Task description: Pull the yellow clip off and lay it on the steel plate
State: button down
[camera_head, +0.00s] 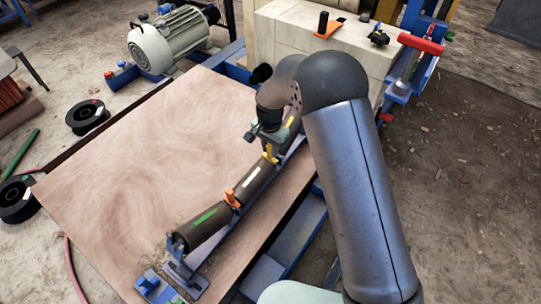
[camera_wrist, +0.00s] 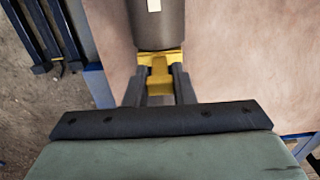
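The yellow clip (camera_wrist: 160,73) sits at the end of a dark roller in the wrist view. It also shows on the roller line in the head view (camera_head: 269,154). My gripper (camera_wrist: 160,80) has one dark finger on each side of the clip's tab. Whether the fingers press on it or leave a small gap, I cannot tell. In the head view my gripper (camera_head: 266,143) is just above the clip, partly hidden by my wrist. The large, flat pinkish-brown plate (camera_head: 120,160) lies beside the rollers and looks like the steel plate.
An orange clip (camera_head: 231,198) sits between two rollers, one with a green stripe (camera_head: 205,222). A blue bracket (camera_head: 185,270) stands at the line's near end. A motor (camera_head: 170,40) is behind the plate. The plate's middle is clear.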

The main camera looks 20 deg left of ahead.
jog(key=shift+r, duration=0.2)
jog(key=shift+r+p, duration=2)
jog(key=shift+r, duration=0.85)
